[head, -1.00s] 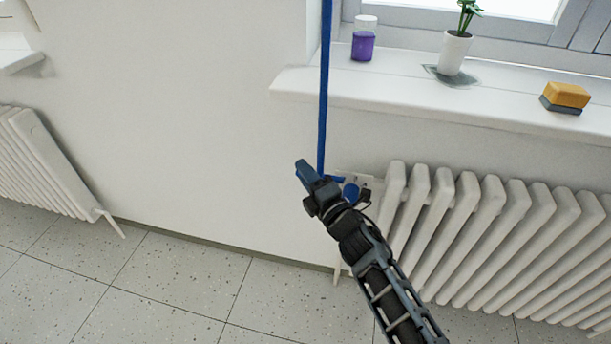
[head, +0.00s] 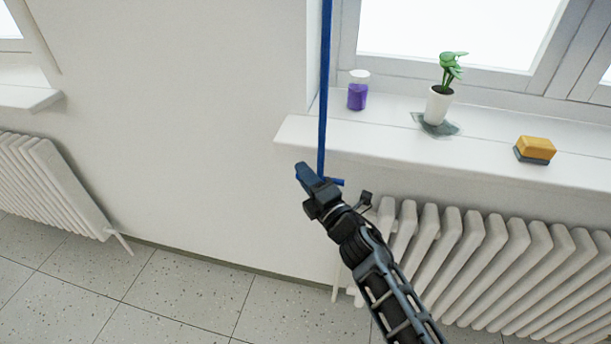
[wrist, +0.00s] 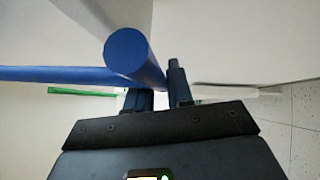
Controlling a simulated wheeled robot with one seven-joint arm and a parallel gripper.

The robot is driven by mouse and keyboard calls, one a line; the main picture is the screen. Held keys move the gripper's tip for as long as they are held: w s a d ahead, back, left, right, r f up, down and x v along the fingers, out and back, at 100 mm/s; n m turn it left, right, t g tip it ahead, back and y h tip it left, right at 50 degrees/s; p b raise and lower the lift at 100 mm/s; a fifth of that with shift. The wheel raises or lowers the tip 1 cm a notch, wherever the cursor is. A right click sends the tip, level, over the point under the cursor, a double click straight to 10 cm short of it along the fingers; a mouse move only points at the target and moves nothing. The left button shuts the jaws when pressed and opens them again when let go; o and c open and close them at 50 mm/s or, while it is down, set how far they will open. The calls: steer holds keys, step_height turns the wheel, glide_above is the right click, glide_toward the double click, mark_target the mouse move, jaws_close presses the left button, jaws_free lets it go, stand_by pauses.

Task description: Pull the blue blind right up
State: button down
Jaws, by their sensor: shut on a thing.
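A straight blue strap (head: 323,90) runs down from the top edge of the head view, past the left end of the window sill. Its lower end meets a short blue handle (head: 334,181) at my gripper (head: 318,180). In the wrist view the handle (wrist: 127,54) is a thick round bar, and the two fingers of my gripper (wrist: 160,86) are shut on it. The strap (wrist: 50,74) runs off to the left there. The blind itself is out of view.
On the white sill (head: 300,132) stand a purple jar (head: 357,95), a potted plant (head: 438,103) and a yellow sponge (head: 535,149). A white radiator (head: 490,260) is below the sill, close behind my arm. Another radiator (head: 55,185) is at left. Bare wall lies between.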

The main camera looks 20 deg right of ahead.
steer(key=shift+r, duration=0.1)
steer(key=c, duration=1.1)
jaws_free()
steer(key=v, duration=0.7)
steer(key=shift+s, duration=0.4)
